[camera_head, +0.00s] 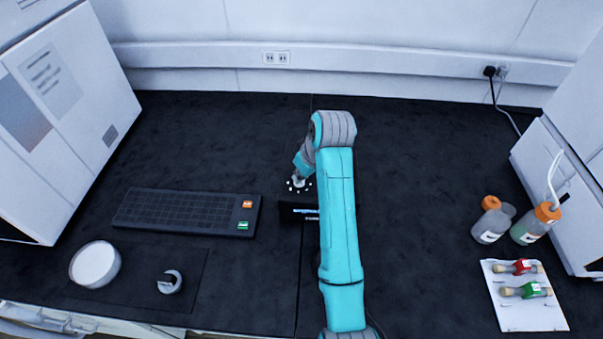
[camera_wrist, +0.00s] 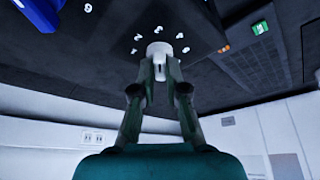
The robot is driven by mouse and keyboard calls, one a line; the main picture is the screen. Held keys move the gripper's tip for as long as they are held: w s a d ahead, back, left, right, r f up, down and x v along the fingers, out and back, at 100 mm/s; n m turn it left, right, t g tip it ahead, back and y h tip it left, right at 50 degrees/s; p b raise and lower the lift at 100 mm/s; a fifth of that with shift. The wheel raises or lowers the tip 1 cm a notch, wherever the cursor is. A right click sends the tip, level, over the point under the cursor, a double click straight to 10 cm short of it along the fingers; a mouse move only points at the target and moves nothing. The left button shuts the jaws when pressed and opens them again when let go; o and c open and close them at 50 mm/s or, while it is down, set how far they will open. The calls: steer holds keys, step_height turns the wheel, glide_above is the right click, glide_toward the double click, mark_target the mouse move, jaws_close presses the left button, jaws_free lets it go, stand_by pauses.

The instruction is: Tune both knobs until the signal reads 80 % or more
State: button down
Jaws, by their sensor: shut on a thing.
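A small black tuning box (camera_head: 298,210) with blue lettering on its front stands mid-bench, partly hidden by my arm. White dial marks show on its top. In the wrist view, a white round knob (camera_wrist: 159,48) sits among white numerals. My gripper (camera_wrist: 160,66) is shut on this knob, one finger on each side. In the head view my gripper (camera_head: 298,181) is small, over the box's top. The second knob is not clearly seen. No signal reading is legible.
A dark gridded rack (camera_head: 180,210) with orange and green labels lies left. A white round container (camera_head: 95,264) and a small ring-shaped holder (camera_head: 170,282) stand front left. Orange-capped bottles (camera_head: 491,222) and a white tray (camera_head: 530,318) with vials are right. The back bench is clear.

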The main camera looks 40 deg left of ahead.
stand_by(0.3)
steer(key=c, duration=1.2)
jaws_free()
steer(key=v, duration=0.7)
steer(key=shift+r, duration=0.2)
steer(key=shift+d, duration=0.15)
